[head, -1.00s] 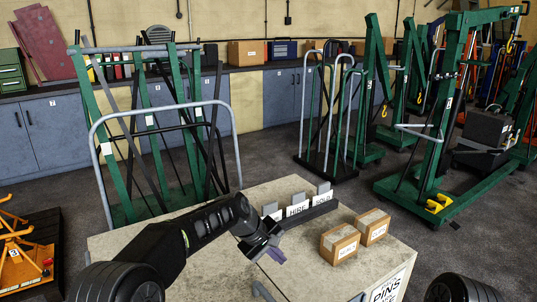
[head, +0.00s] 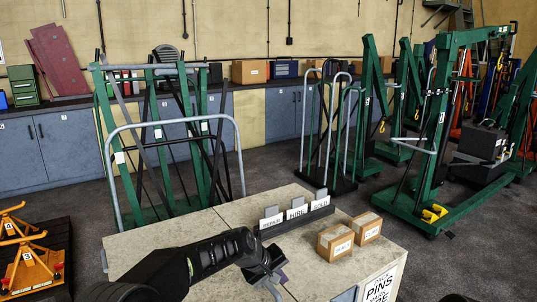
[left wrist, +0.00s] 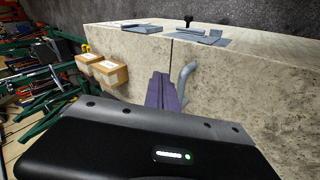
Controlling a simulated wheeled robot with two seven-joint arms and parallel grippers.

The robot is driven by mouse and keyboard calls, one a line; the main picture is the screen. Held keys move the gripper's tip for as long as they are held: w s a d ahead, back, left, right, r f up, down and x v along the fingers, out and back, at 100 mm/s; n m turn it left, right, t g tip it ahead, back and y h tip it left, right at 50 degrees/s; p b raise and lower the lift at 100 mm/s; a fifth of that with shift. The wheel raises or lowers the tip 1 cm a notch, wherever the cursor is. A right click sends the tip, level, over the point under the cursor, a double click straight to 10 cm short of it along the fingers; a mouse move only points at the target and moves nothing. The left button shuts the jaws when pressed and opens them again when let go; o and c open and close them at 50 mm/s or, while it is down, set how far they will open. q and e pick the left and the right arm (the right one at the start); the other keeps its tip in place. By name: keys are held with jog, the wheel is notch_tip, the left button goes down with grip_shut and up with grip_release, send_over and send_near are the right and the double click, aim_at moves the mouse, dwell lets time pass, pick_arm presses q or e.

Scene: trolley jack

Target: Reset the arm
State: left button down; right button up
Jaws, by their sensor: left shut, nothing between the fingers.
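My left arm (head: 215,257) reaches in from the lower left in the head view, over the near part of a pale-topped bench (head: 150,240). My left gripper (head: 278,278) is at its end, with dark purple fingers closed together and nothing held. In the left wrist view the shut fingers (left wrist: 162,92) show beside a curved grey handle (left wrist: 187,80) at the bench. I cannot tell whether they touch it. My right gripper is not in view.
On the bench stand a dark holder with sign cards (head: 297,213) and two cardboard boxes (head: 335,243). Green racks and hoists (head: 425,200) stand behind. Orange stands (head: 25,262) are at the left.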

pick_arm(q)
jog(key=s+a+f+m+y, duration=0.1)
jog(key=s+a+f+m, duration=0.1)
jog(key=s+f, duration=0.65)
jog(key=s+a+f+m, duration=0.1)
jog(key=s+a+f, duration=0.35)
jog(key=f, duration=0.75)
jog(key=s+a+f+g, duration=0.1)
jog(key=s+f, duration=0.2)
jog(key=s, duration=0.6)
jog(key=s+a+f+g, duration=0.1)
jog(key=s+f+g, duration=0.1)
jog(key=s, duration=0.8)
jog(key=s+a+f+g, duration=0.1)
jog(key=s+f, duration=0.3)
jog(key=s, duration=0.6)
jog(key=shift+s+a+g, duration=0.25)
jog(key=shift+a+g, duration=0.05)
jog(key=shift+a, duration=0.3)
jog(key=shift+f, duration=0.1)
